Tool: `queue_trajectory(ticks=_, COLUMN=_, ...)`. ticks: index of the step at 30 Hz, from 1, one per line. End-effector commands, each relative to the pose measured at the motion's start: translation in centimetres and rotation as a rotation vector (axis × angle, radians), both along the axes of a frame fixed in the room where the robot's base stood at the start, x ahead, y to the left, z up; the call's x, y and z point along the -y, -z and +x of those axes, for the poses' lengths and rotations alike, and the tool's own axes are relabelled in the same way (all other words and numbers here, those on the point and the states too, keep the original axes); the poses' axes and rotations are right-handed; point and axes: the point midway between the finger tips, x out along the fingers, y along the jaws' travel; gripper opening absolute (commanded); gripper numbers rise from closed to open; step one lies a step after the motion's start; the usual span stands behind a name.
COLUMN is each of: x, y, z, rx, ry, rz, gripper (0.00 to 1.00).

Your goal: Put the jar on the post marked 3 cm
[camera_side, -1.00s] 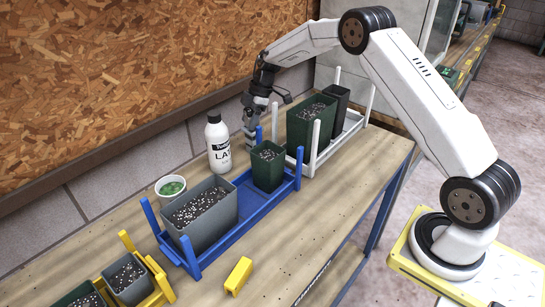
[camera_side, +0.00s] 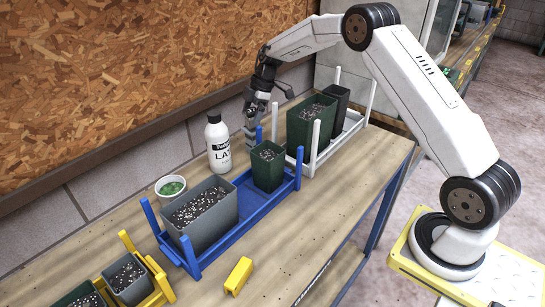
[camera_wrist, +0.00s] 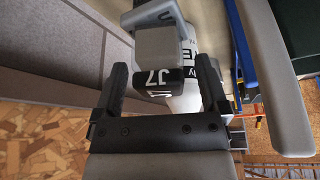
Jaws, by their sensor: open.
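I cannot pick out a jar or a post marked 3 cm in either view. My gripper (camera_side: 251,140) is above the back edge of the blue rack, beside a small green pot (camera_side: 268,168) and right of a white bottle (camera_side: 218,145). In the wrist view my gripper (camera_wrist: 161,68) shows two black fingers spread apart. A white rounded thing with dark lettered bands (camera_wrist: 185,98) and a grey block (camera_wrist: 160,48) show between or beyond them; whether they are touched is unclear.
The blue rack (camera_side: 232,232) holds the small green pot and a grey trough (camera_side: 205,222) of soil. A white tub (camera_side: 171,187), yellow block (camera_side: 238,275), yellow rack (camera_side: 160,280) and white rack (camera_side: 330,147) stand nearby. The bench front is mostly clear.

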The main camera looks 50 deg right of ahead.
Motion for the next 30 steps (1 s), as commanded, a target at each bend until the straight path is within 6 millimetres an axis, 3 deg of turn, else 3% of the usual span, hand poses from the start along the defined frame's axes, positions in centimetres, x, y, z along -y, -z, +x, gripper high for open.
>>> queue_trajectory(ticks=18, x=3.3, y=-8.5, z=-1.3, rx=0.002, ry=-0.001, rz=0.000, gripper=0.93)
queue_trajectory(ticks=30, x=3.7, y=-9.7, z=-1.5, rx=-0.001, ry=-0.002, rz=0.001, gripper=0.93)
